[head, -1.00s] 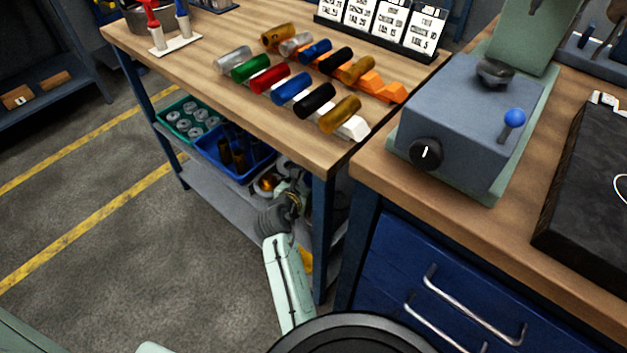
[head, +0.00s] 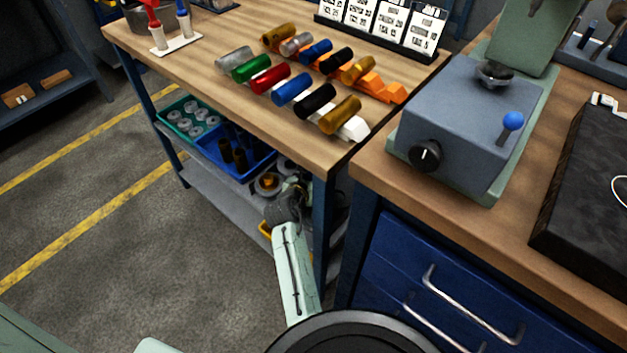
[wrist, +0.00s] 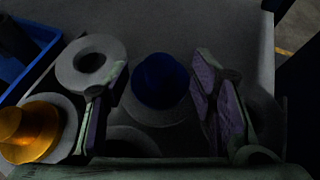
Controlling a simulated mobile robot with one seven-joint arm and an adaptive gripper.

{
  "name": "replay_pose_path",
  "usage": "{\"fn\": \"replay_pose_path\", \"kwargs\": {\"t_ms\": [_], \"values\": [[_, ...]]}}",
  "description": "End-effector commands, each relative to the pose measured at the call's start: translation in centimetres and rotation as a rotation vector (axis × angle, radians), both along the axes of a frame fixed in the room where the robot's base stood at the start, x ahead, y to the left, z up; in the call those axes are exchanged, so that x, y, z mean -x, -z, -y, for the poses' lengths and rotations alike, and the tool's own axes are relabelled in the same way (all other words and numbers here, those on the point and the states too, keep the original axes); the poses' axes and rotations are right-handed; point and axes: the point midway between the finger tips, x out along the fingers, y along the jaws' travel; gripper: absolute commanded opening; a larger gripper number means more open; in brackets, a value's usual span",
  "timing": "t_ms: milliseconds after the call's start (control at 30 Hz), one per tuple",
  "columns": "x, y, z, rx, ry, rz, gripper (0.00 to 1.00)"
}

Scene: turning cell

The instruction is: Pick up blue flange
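The blue flange (wrist: 160,82) shows in the wrist view as a dark blue round hub on a wider grey disc. It sits between the two fingers of my gripper (wrist: 158,70), which is open with a finger on either side. A gap shows between each finger and the blue hub. In the head view my gripper (head: 290,203) is low at the front of the workbench's lower shelf. The blue flange is hidden there by my gripper and arm.
A grey ring-shaped flange (wrist: 91,63) and a gold flange (wrist: 30,132) lie left of the fingers. A blue bin (head: 232,152) and a green bin (head: 188,122) stand on the same shelf. The bench leg (head: 322,230) is close to my arm's right.

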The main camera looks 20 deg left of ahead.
Motion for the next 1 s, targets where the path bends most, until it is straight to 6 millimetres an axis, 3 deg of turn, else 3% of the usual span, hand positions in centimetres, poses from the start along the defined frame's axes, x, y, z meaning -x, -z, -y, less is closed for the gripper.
{"fn": "replay_pose_path", "kwargs": {"t_ms": [700,1000], "values": [[0.05,-0.18,-0.40,-0.004,-0.008,0.004,0.00],[0.02,-0.44,-0.60,-0.007,-0.011,0.008,0.00]]}}
